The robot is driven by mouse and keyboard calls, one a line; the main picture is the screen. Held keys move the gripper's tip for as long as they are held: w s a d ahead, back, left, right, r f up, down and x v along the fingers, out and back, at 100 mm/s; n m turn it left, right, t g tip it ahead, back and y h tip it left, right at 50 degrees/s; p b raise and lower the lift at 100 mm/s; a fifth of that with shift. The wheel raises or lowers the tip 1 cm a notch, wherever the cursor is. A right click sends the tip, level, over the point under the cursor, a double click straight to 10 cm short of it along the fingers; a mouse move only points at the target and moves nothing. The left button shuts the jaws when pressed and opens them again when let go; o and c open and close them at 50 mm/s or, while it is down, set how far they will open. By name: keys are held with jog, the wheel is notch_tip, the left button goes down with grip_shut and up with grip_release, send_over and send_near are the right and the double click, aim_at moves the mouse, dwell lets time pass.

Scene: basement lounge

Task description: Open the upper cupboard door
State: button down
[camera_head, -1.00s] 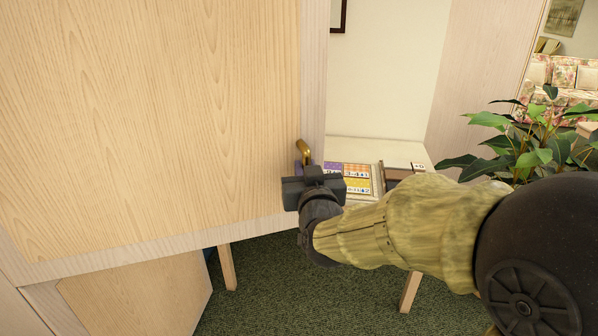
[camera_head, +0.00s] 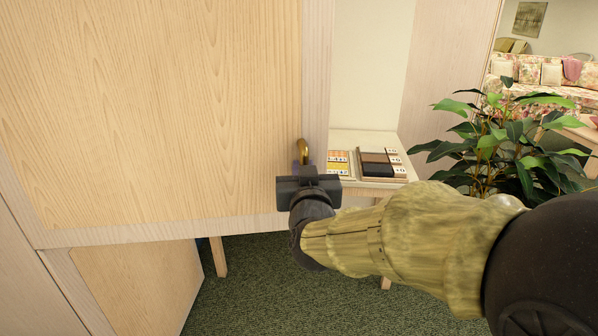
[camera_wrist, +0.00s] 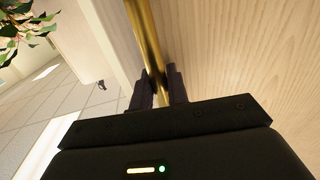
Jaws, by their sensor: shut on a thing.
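The upper cupboard door (camera_head: 150,110) is a large pale wood panel with a lighter frame, filling the left of the head view. It appears swung out from the cupboard, over the floor. Its brass handle (camera_head: 303,152) is near the door's right edge, low down. My gripper (camera_head: 304,172) is at the handle, coming from the lower right. In the wrist view the two dark fingers (camera_wrist: 160,88) are closed around the brass bar (camera_wrist: 147,40), with the wood door face behind. The head view hides most of the finger contact.
A lower cupboard door (camera_head: 140,285) stands below. A small white table (camera_head: 365,140) with coloured cards and a dark tray (camera_head: 378,165) is behind the door's right edge. A leafy plant (camera_head: 510,140) is at right, near my arm. Green carpet (camera_head: 255,275) is open below.

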jog(key=shift+s+d, duration=0.1)
jog(key=shift+s, duration=0.2)
jog(key=shift+r, duration=0.1)
jog(key=c, duration=1.4)
grip_release()
jog(key=shift+c, duration=0.2)
